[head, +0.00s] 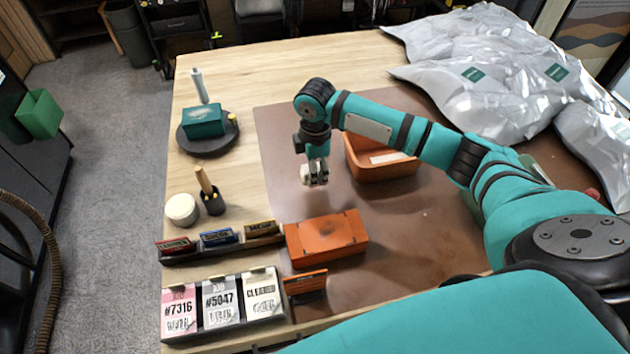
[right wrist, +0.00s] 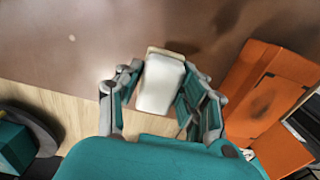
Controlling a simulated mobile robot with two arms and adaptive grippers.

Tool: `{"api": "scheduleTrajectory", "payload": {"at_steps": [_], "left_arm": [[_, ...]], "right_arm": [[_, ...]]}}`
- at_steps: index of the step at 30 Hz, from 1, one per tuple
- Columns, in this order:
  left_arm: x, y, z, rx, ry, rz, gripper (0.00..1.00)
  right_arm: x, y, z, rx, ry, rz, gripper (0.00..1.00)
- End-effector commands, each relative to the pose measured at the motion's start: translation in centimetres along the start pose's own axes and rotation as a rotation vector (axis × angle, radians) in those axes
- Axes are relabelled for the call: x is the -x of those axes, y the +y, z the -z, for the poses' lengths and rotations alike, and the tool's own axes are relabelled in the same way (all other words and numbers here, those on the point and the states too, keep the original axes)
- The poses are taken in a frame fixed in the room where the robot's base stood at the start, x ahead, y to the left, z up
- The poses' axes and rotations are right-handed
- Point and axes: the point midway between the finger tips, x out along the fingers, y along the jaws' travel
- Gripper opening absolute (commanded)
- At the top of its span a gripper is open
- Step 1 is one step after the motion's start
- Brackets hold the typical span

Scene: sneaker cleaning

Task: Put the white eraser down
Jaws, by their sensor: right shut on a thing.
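The white eraser (right wrist: 161,84) is a small pale block between the fingers of my right gripper (right wrist: 163,92) in the right wrist view. The gripper is shut on it and points down. In the head view my right gripper (head: 316,180) is above the brown mat (head: 400,222), left of the orange tray and behind the orange box. Little of the eraser can be told apart from the fingers there. I cannot tell how high it is above the mat. My left gripper is not in view.
An orange tray (head: 384,175) holds a whitish item. An orange box (head: 326,237), also in the wrist view (right wrist: 272,85), lies in front. A block rack (head: 220,243), brush cup (head: 212,203) and round turntable (head: 207,143) stand left. Silver bags (head: 500,95) fill the back right.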

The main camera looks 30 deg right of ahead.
Motion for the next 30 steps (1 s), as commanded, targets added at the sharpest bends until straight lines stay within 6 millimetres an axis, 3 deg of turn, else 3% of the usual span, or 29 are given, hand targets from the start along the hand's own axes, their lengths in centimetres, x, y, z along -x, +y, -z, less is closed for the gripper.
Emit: {"api": "scheduleTrajectory", "payload": {"at_steps": [12,25,26,30], "left_arm": [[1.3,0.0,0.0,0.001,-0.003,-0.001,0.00],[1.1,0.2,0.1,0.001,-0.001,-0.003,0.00],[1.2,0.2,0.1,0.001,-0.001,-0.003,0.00],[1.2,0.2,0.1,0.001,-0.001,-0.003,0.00]], "right_arm": [[-4.8,-0.1,0.0,-0.002,-0.001,0.002,0.12],[-5.7,-0.1,0.0,-0.002,0.000,-0.001,0.12],[-5.6,0.0,0.0,-0.002,0.000,-0.001,0.42],[-5.6,-0.1,0.0,-0.002,0.000,-0.001,0.60]]}}
